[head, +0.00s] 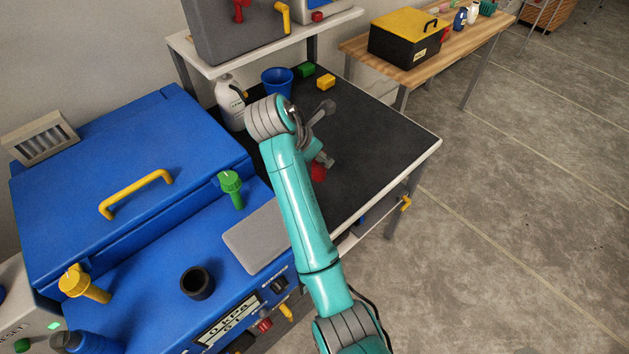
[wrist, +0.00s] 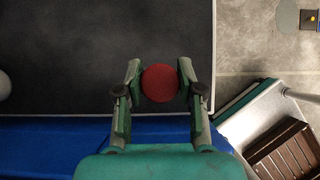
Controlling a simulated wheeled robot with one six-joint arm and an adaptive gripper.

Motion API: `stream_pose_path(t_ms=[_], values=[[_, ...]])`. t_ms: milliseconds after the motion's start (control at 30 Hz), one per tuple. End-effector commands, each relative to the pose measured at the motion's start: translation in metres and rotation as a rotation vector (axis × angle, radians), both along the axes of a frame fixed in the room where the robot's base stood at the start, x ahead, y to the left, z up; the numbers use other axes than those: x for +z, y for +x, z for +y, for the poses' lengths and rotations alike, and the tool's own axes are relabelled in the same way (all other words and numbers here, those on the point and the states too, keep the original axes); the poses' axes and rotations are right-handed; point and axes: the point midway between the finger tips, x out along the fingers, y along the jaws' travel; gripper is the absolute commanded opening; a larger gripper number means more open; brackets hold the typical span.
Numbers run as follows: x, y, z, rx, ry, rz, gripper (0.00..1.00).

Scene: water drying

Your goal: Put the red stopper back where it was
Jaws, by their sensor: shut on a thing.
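The red stopper (head: 318,172) is between the fingers of my gripper (head: 322,158), over the dark table top in the head view. In the wrist view its round red top (wrist: 160,84) sits between both fingertips of my gripper (wrist: 160,70), which is shut on it. My arm hides part of the stopper in the head view. The blue machine (head: 130,140) has an open black round port (head: 196,282) on its front deck with nothing in it.
The dark table (head: 385,150) holds a white bottle (head: 228,101), a blue cup (head: 277,82), a green block (head: 305,70) and a yellow block (head: 326,82). A grey plate (head: 255,238) lies on the deck beside the port. A yellow handle (head: 135,192) rises from the lid.

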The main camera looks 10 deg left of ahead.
Motion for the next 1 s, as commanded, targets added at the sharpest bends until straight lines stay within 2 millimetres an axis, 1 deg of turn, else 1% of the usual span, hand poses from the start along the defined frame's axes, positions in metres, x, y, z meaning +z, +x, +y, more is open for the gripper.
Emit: stream_pose_path(t_ms=[33,133,200,367,633,700,1000], values=[[-0.009,-0.001,0.0,0.0,-0.002,0.003,0.0],[-0.025,-0.001,-0.001,0.0,-0.003,0.004,0.0],[-0.033,0.0,0.0,0.0,-0.002,0.001,0.0],[-0.045,0.0,0.0,0.0,-0.001,0.002,0.0],[-0.084,0.0,0.0,-0.001,-0.001,0.003,0.0],[-0.087,0.0,0.0,-0.001,0.0,0.001,0.0],[-0.088,0.0,0.0,-0.001,0.0,0.001,0.0]])
